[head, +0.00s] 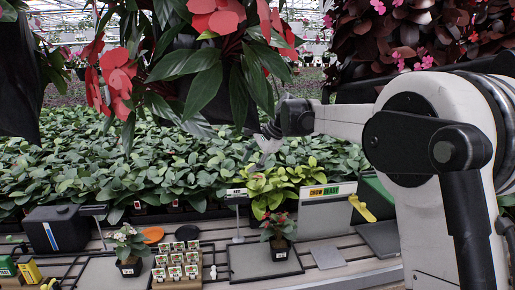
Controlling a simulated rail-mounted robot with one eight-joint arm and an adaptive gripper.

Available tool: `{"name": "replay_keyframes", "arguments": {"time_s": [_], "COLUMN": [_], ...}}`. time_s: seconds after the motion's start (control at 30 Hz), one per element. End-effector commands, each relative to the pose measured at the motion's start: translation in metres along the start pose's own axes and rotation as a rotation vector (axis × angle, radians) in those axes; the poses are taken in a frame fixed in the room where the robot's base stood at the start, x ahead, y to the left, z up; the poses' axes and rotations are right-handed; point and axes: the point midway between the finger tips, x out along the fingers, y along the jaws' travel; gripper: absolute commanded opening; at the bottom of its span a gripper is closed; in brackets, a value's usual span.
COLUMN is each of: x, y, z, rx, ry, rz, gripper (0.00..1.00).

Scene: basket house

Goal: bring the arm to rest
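My white and black arm (440,130) fills the right side of the head view and reaches left over the bench. My gripper (265,145) is at its far end, past the black wrist, tilted down and to the left. It is in the air in front of the green foliage and above the yellow-green plants. Its fingers are small and blend into the leaves, so I cannot make out their opening. I see no object clearly hanging from it.
A hanging plant with red flowers (215,18) is close above the gripper. The slatted bench (345,250) below carries a potted red-flowered plant (279,228), a potted white-flowered plant (128,245), small labelled seedling pots (175,264) and a black box (55,230).

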Motion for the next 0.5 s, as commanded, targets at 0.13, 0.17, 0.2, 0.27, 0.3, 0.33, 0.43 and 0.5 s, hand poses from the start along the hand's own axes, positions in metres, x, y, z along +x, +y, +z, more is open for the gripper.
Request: {"name": "replay_keyframes", "arguments": {"time_s": [0.13, 0.17, 0.2, 0.27, 0.3, 0.33, 0.43, 0.5], "x": [-0.014, -0.017, -0.021, -0.028, -0.032, -0.035, -0.047, -0.054], "y": [0.021, 0.025, 0.031, 0.041, 0.047, 0.052, 0.069, 0.082], "z": [0.021, 0.025, 0.030, 0.037, 0.042, 0.045, 0.055, 0.061], "rx": [-0.091, -0.110, -0.135, -0.171, -0.195, -0.211, -0.268, -0.304], "ry": [0.009, 0.012, 0.015, 0.022, 0.028, 0.033, 0.051, 0.065], "rz": [-0.027, -0.032, -0.038, -0.047, -0.052, -0.055, -0.062, -0.065], "gripper": [0.27, 0.27, 0.27, 0.27, 0.27, 0.27, 0.27, 0.27]}}
